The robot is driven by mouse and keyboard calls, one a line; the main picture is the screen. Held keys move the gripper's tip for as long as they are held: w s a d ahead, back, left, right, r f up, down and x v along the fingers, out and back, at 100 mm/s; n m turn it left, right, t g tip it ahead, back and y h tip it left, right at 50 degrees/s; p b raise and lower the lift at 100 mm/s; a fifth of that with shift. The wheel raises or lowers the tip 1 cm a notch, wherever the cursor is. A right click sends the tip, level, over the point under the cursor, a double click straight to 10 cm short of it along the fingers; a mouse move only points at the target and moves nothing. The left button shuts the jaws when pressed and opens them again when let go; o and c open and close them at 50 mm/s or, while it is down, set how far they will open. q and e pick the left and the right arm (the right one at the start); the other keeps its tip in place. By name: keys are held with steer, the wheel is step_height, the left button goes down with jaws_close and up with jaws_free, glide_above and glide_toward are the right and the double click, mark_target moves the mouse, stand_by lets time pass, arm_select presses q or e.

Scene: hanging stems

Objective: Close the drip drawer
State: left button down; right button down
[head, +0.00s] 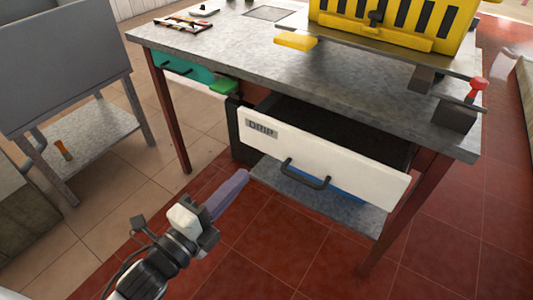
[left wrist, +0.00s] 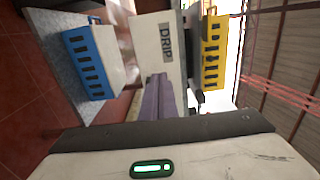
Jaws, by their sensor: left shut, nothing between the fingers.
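The drip drawer (head: 330,160) stands pulled out under the grey bench. Its white front carries a DRIP label (head: 262,129) and a dark bar handle (head: 303,175). The drawer's dark inside shows behind the front. My left gripper (head: 243,177) has purple fingers, shut and empty, in front of and below the left part of the drawer front in the head view. In the left wrist view the fingers (left wrist: 158,85) point at the white front (left wrist: 148,55) near its label. Whether they touch it I cannot tell. My right gripper is out of view.
The bench top (head: 340,75) bears a yellow crate (head: 395,22) and a red-knobbed part (head: 477,88). A teal drawer (head: 182,67) is at the left. A blue crate (left wrist: 90,62) sits on the lower shelf (head: 290,186). Red floor in front is clear.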

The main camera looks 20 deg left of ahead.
mark_target(275, 142)
arm_select(q)
steer(key=b+x, duration=0.1)
steer(key=x, duration=0.9)
steer(key=shift+w+f, duration=0.15)
steer(key=shift+w+d, duration=0.15)
steer(key=shift+w, duration=0.25)
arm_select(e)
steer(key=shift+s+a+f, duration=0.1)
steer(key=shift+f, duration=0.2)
arm_select(q)
steer(key=shift+w, duration=0.1)
